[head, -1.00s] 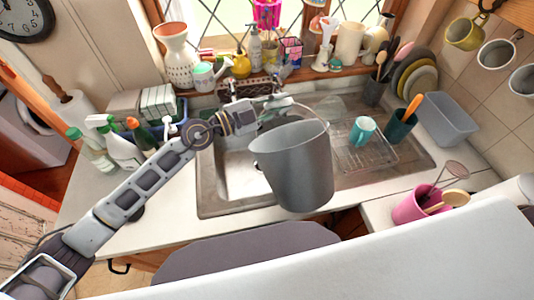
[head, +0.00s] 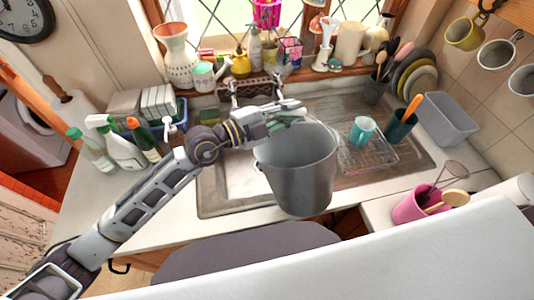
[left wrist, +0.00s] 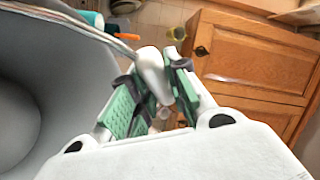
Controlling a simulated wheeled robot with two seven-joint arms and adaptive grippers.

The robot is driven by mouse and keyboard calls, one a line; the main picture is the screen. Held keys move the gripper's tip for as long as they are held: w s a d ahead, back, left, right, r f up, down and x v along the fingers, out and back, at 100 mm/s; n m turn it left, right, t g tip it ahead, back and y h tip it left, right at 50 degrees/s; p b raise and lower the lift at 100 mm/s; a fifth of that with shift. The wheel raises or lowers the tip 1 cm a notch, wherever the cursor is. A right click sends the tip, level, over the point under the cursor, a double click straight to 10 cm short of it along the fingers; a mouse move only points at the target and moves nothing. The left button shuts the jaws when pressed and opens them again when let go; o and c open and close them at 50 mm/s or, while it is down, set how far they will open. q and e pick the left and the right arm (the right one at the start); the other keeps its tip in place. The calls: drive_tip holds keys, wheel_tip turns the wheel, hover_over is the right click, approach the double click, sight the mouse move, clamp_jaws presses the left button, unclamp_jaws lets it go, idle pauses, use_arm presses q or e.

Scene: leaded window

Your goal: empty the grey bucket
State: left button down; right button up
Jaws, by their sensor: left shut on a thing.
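The grey bucket (head: 298,172) hangs in front of the sink in the head view, near upright with its opening up. My left gripper (head: 290,112) is at the far-left side of its rim, shut on the bucket's handle. In the left wrist view, the green-padded fingers of my left gripper (left wrist: 153,95) close around the pale grip of the handle (left wrist: 152,70), whose wires run to the upper left. The bucket's plain grey inside (left wrist: 45,100) fills the left of that view. I cannot tell whether liquid lies in it. My right gripper is not in view.
The steel sink (head: 232,180) lies behind and left of the bucket, with a drying rack (head: 372,155) and teal mug (head: 362,130) to the right. Spray bottles (head: 120,148) stand left of the sink. A pink pot (head: 410,206) with utensils stands at the right.

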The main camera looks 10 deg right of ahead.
use_arm(q)
drive_tip(key=s+d+m, duration=0.3)
drive_tip(key=s+m, duration=0.2)
drive_tip(key=s, duration=0.4)
idle(0.7)
drive_tip(key=shift+s+r, duration=0.1)
idle(1.1)
